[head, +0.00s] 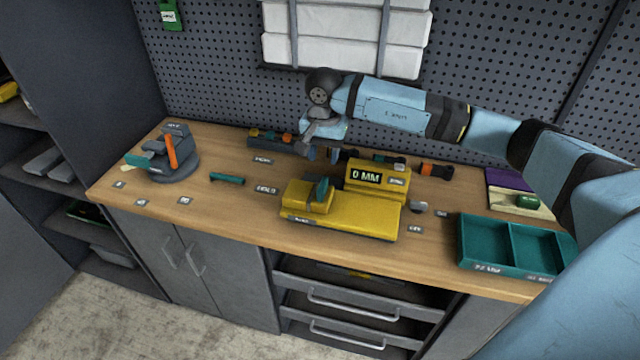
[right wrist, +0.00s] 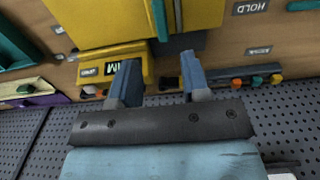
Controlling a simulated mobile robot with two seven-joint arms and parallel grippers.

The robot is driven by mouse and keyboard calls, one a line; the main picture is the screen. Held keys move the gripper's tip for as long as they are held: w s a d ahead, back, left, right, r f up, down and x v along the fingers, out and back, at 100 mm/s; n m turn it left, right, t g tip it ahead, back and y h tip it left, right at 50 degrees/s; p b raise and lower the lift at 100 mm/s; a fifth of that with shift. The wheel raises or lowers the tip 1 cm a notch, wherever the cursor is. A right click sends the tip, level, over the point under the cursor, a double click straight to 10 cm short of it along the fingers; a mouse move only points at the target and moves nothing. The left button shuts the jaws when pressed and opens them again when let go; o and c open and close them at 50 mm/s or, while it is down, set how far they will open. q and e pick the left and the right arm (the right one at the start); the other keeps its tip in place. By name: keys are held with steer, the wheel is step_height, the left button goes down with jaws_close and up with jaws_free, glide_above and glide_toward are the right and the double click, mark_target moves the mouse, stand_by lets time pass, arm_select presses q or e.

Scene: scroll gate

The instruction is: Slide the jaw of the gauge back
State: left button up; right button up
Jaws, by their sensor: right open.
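The yellow gauge (head: 350,222) lies on the bench, its display block (head: 375,178) reading "0 MM". Its sliding jaw (head: 306,200) is a yellow block with a teal tab (head: 319,189) on top, at the left of the gauge base. My right gripper (head: 322,153) is open and empty, pointing down above and behind the gauge, apart from the jaw. In the right wrist view, the open fingers (right wrist: 160,80) show in front of the yellow gauge (right wrist: 202,14) and its display block (right wrist: 112,66). My left gripper is not in view.
A vise (head: 172,155) with an orange handle stands at the left. A teal divided tray (head: 512,245) is at the right front. A teal bar (head: 227,179) lies left of the gauge. A tool rack (head: 265,140) and the pegboard wall (head: 220,90) are behind.

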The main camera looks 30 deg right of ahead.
mark_target(323, 184)
step_height(323, 184, down, 10)
steer(key=shift+a+f+p, duration=0.1)
steer(key=shift+f+p, duration=0.1)
steer(key=shift+p, duration=0.7)
